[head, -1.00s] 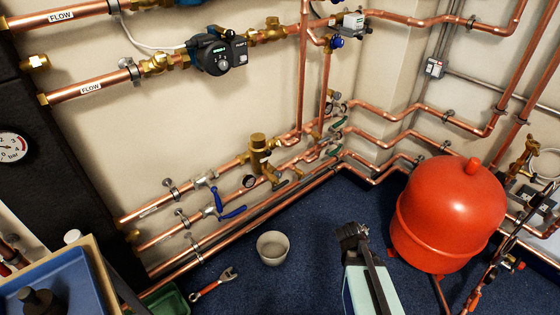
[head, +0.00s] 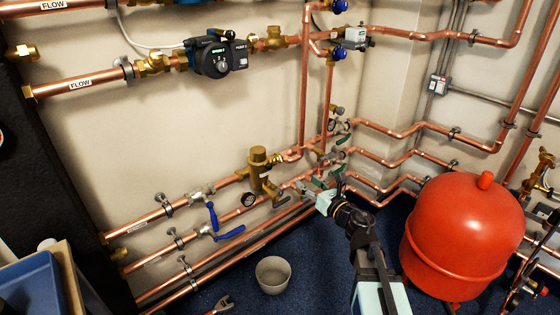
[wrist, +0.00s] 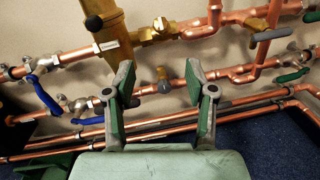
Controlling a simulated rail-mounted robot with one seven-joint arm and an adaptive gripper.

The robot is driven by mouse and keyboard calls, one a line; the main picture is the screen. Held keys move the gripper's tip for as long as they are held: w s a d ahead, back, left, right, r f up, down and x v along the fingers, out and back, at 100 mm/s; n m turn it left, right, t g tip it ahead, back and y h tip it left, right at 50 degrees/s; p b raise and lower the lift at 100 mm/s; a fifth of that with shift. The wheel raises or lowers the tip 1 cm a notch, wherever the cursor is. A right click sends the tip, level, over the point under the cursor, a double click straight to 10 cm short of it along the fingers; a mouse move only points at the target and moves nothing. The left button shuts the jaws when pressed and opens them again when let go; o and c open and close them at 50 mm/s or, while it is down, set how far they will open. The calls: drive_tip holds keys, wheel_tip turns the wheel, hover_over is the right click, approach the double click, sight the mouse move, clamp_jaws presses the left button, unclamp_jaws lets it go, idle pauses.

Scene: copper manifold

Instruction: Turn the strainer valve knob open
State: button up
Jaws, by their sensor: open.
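In the wrist view my gripper (wrist: 160,92) is open, with a green-padded finger on either side. A small brass fitting with a dark-tipped knob (wrist: 162,73) shows between the fingers, on the middle copper pipe by the wall, with no visible contact. I cannot tell for certain that it is the strainer valve knob. In the head view my gripper (head: 318,193) is near the lower pipes, right of the upright brass body (head: 258,168). That body also shows at upper left in the wrist view (wrist: 112,38). My fingers hide part of the pipework.
Blue-lever valves (head: 212,218) are left of the brass body. A green lever (wrist: 202,29) and grey lever (wrist: 270,34) are above and right of the fingers. A red tank (head: 462,238) stands right of my arm. A pale bucket (head: 273,274) stands on the blue floor.

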sight(281, 160)
drive_tip(key=b+x, duration=0.4)
drive_tip(key=x, duration=1.3)
drive_tip(key=shift+d+f, duration=0.1)
clamp_jaws()
